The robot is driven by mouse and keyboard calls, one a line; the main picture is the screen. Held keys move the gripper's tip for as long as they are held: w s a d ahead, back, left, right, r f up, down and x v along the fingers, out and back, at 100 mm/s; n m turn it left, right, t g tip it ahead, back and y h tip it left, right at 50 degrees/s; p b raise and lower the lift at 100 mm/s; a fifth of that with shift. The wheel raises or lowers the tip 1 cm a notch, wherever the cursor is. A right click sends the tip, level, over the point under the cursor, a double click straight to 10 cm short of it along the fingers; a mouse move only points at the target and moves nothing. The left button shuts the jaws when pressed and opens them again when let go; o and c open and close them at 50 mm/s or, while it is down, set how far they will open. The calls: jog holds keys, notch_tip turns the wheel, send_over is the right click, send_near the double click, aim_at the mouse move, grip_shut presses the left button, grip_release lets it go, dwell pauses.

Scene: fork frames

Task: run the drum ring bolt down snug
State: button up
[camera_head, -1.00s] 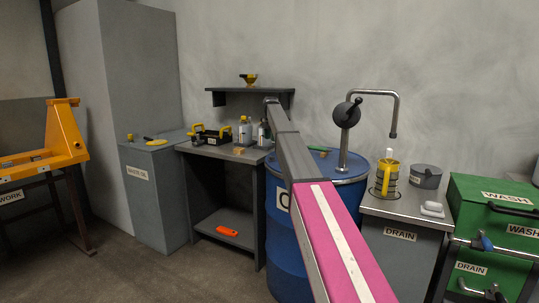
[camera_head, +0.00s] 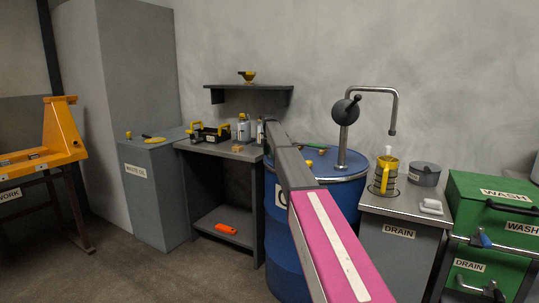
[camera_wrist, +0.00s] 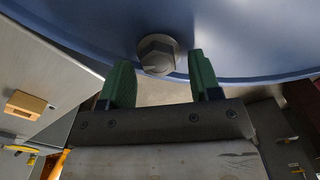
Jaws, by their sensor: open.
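The hex-headed ring bolt (camera_wrist: 157,53) shows in the wrist view at the rim of the blue drum (camera_wrist: 80,28). My gripper (camera_wrist: 160,74) is open, its two green fingers spread to either side below the bolt head in the picture. I see no clear contact, and cannot tell how far the fingertips are from the bolt in depth. In the head view the drum (camera_head: 283,245) stands behind my pink and grey arm, with a pump pipe on its lid.
A grey workbench (camera_head: 222,151) with bottles and a black tray stands left of the drum, under a wall shelf (camera_head: 248,87). A drain stand (camera_head: 400,207) with a yellow jug (camera_head: 386,175) stands right.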

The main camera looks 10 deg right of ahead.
jog(key=c, duration=0.9)
jog(key=shift+m, duration=0.3)
